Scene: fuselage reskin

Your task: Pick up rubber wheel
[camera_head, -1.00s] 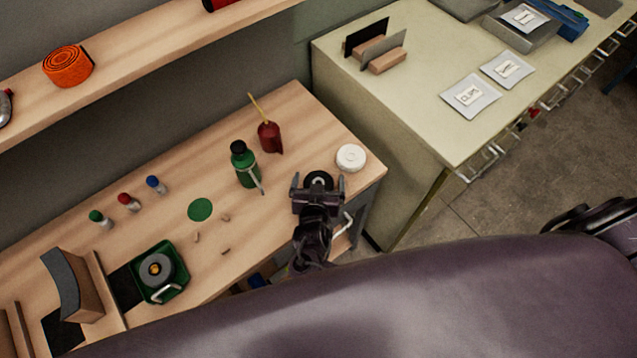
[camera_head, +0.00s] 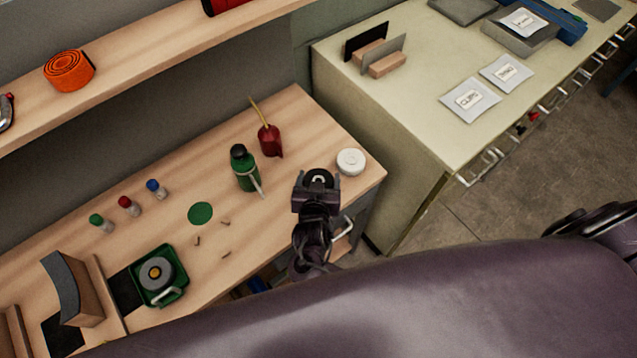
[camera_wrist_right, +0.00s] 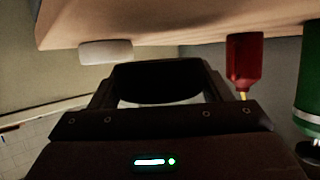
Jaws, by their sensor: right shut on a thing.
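The rubber wheel (camera_head: 318,179) is black with a pale centre, near the right end of the wooden bench in the head view. My right gripper (camera_head: 318,182) is shut on it, with a finger on either side. In the right wrist view the wheel (camera_wrist_right: 157,82) is a dark round shape between the fingers of the right gripper (camera_wrist_right: 158,90). I cannot tell whether the wheel touches the bench top. My left gripper is not in view.
A white round roll (camera_head: 351,161) lies just right of the wheel. A green bottle (camera_head: 244,170) and a red bottle (camera_head: 270,140) stand to its left. A green tray (camera_head: 177,292) sits further left. A cabinet (camera_head: 400,140) adjoins the bench's right end.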

